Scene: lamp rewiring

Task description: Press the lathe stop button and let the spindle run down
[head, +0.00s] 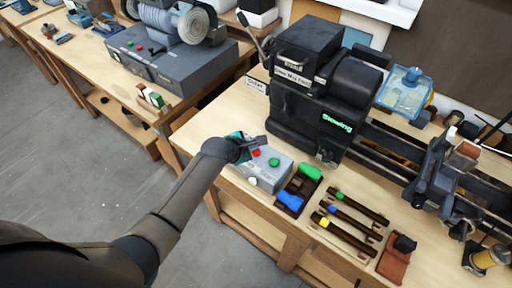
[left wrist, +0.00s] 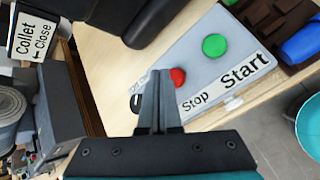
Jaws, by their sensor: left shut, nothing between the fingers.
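The grey control box (head: 268,167) stands on the bench in front of the lathe. It carries a red stop button (head: 255,153) and a green start button (head: 274,162). In the left wrist view the red button (left wrist: 177,77) is beside the label "Stop" and the green button (left wrist: 214,45) is above "Start". My left gripper (left wrist: 160,75) is shut and empty, its tips right at the red button's left edge; I cannot tell whether they touch it. The black lathe headstock (head: 322,85) shows a green "Slowing" sign (head: 337,123). My right gripper is not in view.
A tray with a green and a blue item (head: 290,199) lies right of the box. Several dark bars (head: 345,215) with coloured marks lie further right. A "Collet Close" sign (left wrist: 33,37) stands near the headstock. Another machine (head: 165,50) occupies the bench behind left.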

